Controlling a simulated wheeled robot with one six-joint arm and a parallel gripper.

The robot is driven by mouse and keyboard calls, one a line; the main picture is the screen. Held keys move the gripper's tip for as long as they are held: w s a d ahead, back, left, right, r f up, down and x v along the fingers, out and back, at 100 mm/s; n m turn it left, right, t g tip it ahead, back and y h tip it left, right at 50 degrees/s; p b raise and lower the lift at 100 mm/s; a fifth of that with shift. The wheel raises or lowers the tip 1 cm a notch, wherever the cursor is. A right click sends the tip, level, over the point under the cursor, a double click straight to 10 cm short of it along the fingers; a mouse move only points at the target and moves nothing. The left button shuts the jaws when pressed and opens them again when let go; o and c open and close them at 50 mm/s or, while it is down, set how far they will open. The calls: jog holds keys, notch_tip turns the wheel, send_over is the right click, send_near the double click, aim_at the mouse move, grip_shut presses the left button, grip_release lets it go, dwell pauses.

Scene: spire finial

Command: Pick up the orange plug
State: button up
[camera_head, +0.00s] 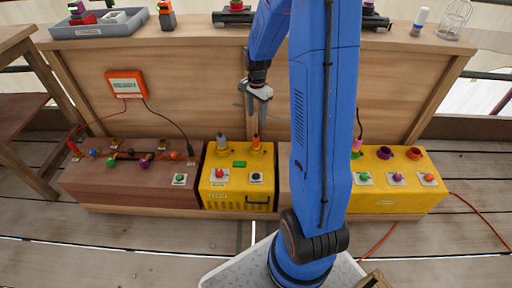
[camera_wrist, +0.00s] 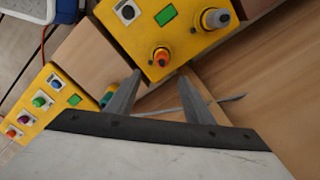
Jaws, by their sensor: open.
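The orange plug (camera_head: 256,141) stands upright on the top right of the middle yellow box (camera_head: 212,192), with a grey plug (camera_head: 222,142) to its left. In the wrist view the orange plug (camera_wrist: 161,57) shows just beyond the fingertips, between their lines. The grey plug (camera_wrist: 215,19) is to its right there. My gripper (camera_head: 259,96) is above the box, in front of the wooden back panel. In the wrist view its two fingers (camera_wrist: 159,76) are apart, with nothing between them. The plug's lower end is hidden in its collar.
A brown box (camera_head: 130,190) with coloured knobs adjoins on the left. Another yellow box (camera_head: 400,200) stands on the right, partly behind my arm. An orange meter (camera_head: 127,85) with cables is on the back panel. A shelf (camera_head: 200,40) above carries a grey tray (camera_head: 98,27).

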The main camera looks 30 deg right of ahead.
aim_at(256, 137)
notch_tip(256, 137, down, 11)
jog(key=shift+r, duration=0.1)
jog(key=shift+w+a+f, duration=0.1)
jog(key=shift+f, duration=1.25)
jog(key=shift+w+f, duration=0.1)
jog(key=shift+f, duration=1.25)
grip_shut()
